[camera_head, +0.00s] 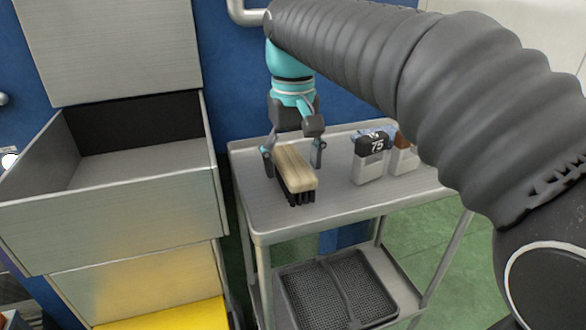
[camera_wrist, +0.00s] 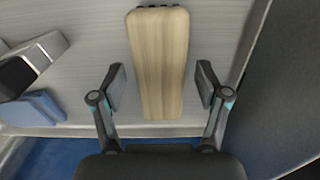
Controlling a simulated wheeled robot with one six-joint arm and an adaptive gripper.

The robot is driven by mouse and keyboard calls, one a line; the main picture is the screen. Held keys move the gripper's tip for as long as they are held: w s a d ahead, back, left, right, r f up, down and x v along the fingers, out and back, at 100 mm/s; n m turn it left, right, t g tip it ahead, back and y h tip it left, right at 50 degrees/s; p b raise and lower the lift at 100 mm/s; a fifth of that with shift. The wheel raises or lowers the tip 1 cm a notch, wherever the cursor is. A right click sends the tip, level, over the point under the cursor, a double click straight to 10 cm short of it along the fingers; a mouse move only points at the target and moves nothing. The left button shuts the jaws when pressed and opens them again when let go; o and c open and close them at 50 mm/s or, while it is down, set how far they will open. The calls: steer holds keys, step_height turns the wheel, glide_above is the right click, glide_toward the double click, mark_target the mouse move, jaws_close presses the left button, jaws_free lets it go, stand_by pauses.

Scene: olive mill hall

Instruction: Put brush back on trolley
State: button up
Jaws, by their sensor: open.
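The brush (camera_head: 295,168), with a pale wooden back and dark bristles facing down, lies on the top shelf of the grey trolley (camera_head: 340,208). In the wrist view the brush (camera_wrist: 160,62) runs lengthwise between the two fingers. My gripper (camera_head: 293,160) is open around the brush, one finger on each side. In the wrist view my gripper (camera_wrist: 160,88) shows a gap between each finger pad and the wood. The bristles are mostly hidden under the wooden back.
A box marked 75 (camera_head: 369,158) and a second container (camera_head: 403,158) stand on the trolley top, right of the brush. A black mesh basket (camera_head: 338,292) sits on the lower shelf. An open metal drawer (camera_head: 110,205) is at the left, close to the trolley.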

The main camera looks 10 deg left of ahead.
mark_target(293, 162)
step_height(293, 162, up, 10)
steer(key=p, duration=0.1)
steer(key=shift+p, duration=0.35)
steer(key=shift+f, duration=0.1)
steer(key=s+d+f+m+t, duration=0.1)
steer(key=s+d+f+m, duration=0.15)
steer(key=d, duration=0.55)
steer(key=s+d+f+m+t, duration=0.15)
steer(key=d+f, duration=0.25)
steer(key=d, duration=0.5)
steer(key=s+d+f+m+t, duration=0.1)
steer(key=s+d+f, duration=0.4)
steer(key=f, duration=0.2)
steer(key=s+d+f+m+t, duration=0.1)
steer(key=s+d+f+t, duration=0.1)
steer(key=s+d+f, duration=0.3)
step_height(293, 162, down, 2)
steer(key=shift+s+f, duration=0.1)
steer(key=shift+s, duration=0.15)
